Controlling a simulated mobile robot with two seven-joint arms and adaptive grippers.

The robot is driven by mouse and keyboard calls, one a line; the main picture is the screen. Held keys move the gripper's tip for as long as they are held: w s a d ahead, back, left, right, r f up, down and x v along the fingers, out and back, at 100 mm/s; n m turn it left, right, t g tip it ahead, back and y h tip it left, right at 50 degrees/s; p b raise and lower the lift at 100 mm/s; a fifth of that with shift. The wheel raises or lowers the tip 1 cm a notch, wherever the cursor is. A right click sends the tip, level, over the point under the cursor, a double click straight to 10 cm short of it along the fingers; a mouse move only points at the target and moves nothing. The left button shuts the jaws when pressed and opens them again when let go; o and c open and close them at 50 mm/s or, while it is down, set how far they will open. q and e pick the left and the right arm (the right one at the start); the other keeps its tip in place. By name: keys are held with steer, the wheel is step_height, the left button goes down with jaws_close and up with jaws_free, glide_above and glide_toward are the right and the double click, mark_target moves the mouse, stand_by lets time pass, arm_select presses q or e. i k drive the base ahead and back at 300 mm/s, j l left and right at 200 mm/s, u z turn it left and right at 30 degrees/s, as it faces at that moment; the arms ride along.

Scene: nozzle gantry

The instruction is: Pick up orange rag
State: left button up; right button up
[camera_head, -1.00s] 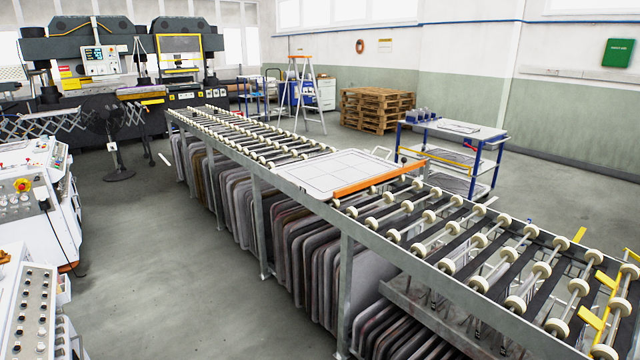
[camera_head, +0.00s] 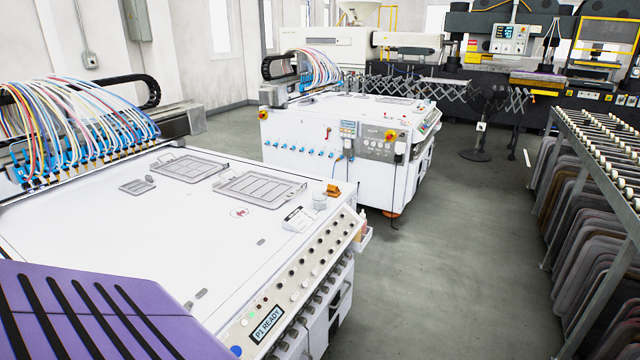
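A small folded orange cloth, which looks like the orange rag (camera_head: 333,190), lies on the right rear edge of the near white machine's top (camera_head: 190,235). It is just behind a small pale cup (camera_head: 320,201). Neither of my grippers shows in this view, so their state cannot be seen.
The near machine carries a button panel (camera_head: 300,275), grey frames (camera_head: 260,188) and a row of coloured hoses (camera_head: 80,120). A purple black-striped surface (camera_head: 100,315) fills the lower left. Open floor (camera_head: 440,240) lies between the machines and the roller rack (camera_head: 600,150).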

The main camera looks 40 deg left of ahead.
mark_target(333, 191)
steer(key=i+u, duration=0.3)
steer(key=u, duration=0.15)
steer(key=i+l+u, duration=0.1)
steer(key=i+u, duration=0.2)
steer(key=u, duration=0.2)
steer(key=i+l+u, duration=0.2)
steer(key=u, duration=0.25)
steer(key=i+l+u, duration=0.35)
steer(key=u, duration=0.15)
steer(key=i+l+u, duration=0.3)
steer(key=l+u, duration=0.2)
